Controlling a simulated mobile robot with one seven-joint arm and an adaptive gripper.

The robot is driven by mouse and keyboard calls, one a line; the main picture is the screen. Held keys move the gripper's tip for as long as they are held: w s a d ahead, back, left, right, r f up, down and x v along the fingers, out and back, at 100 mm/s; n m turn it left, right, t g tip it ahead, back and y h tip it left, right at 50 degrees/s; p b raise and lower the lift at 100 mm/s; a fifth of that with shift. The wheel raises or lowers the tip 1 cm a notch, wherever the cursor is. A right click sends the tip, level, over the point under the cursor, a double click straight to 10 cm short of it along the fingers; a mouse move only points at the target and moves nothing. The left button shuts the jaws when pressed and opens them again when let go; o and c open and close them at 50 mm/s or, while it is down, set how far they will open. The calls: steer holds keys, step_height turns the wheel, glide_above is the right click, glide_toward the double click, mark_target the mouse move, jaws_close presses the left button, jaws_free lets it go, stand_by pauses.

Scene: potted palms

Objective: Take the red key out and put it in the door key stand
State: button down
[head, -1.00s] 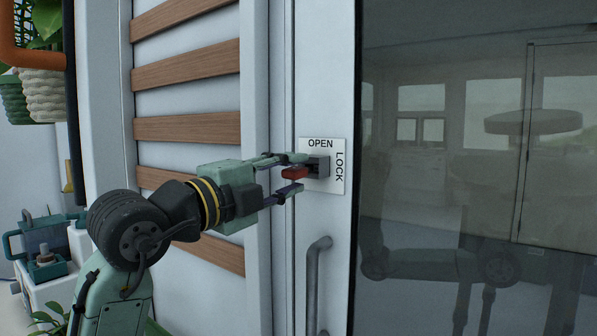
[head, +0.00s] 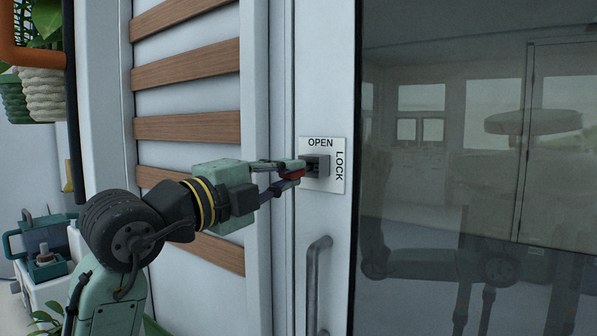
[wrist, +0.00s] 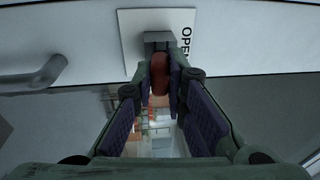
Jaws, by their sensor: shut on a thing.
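The red key (head: 293,175) is at the grey lock block (head: 318,167) on the white OPEN/LOCK plate (head: 335,186) of the door. My gripper (head: 298,172) is shut on the key, and its fingers hide most of it in the head view. In the wrist view the red key (wrist: 160,80) stands between the two fingertips (wrist: 160,72), with its far end against the lock block (wrist: 158,38). Whether its shaft is still inside the lock cannot be told. I cannot make out the door key stand for sure.
A vertical door handle (head: 313,285) is just below the plate. Dark door glass (head: 440,200) fills the right side. Wooden slats (head: 188,128) line the wall behind my arm. At the left, a teal device (head: 45,262) sits on a white box, below a hanging pot (head: 45,95).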

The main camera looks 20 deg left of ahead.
steer(key=shift+b+v, duration=0.3)
steer(key=shift+v, duration=1.65)
steer(key=shift+d+r, duration=0.1)
steer(key=shift+r, duration=0.05)
